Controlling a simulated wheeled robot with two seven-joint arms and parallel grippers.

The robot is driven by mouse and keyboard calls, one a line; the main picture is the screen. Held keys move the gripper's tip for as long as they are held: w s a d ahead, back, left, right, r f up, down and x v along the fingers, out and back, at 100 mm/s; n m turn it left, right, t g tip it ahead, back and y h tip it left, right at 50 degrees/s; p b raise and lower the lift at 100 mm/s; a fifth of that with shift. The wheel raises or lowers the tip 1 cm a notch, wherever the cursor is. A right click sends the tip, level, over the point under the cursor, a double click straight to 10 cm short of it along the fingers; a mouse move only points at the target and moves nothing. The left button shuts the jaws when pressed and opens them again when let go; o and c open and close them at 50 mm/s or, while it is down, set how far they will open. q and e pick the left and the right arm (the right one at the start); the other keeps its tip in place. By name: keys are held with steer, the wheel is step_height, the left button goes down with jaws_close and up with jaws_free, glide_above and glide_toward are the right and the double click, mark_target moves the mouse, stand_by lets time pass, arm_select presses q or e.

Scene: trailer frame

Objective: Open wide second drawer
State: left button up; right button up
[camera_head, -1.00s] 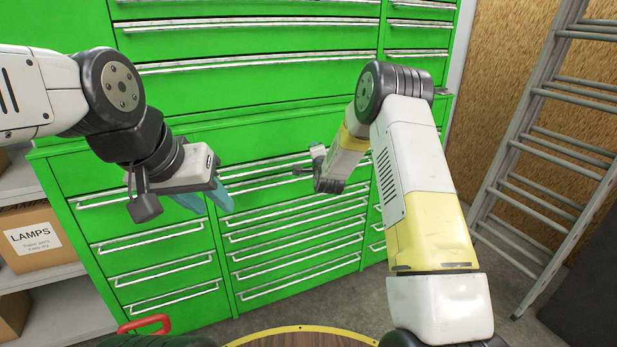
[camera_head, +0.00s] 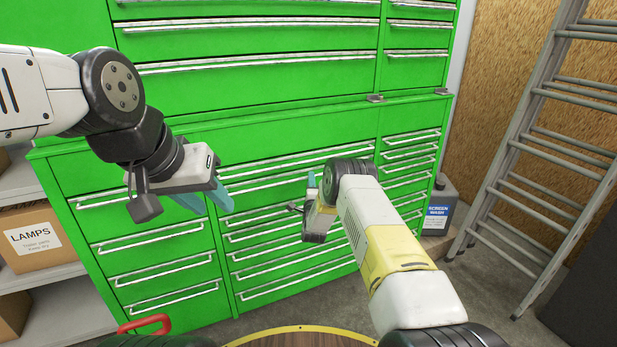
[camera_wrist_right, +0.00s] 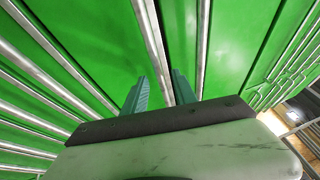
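The green cabinet (camera_head: 260,135) has a middle column of wide drawers with long silver handles. The second wide drawer (camera_head: 262,196) from the top of the lower cabinet looks shut, its handle partly hidden by my right arm. My right gripper (camera_head: 311,182) is at the drawer fronts, near the upper handles. In the right wrist view, its teal fingers (camera_wrist_right: 160,91) are spread, with a silver handle (camera_wrist_right: 152,40) running between them; I cannot tell whether they touch it. My left gripper (camera_head: 208,200) hangs before the left drawers, fingers apart and empty.
Narrow drawers (camera_head: 412,153) lie right of the wide ones. A screen wash can (camera_head: 438,208) stands by the cabinet's right side, near a leaning ladder (camera_head: 520,150). A shelf with a LAMPS box (camera_head: 38,238) is on the left.

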steer(key=shift+w+r, duration=0.15)
steer(key=shift+w, duration=0.65)
jaws_close()
stand_by(0.9)
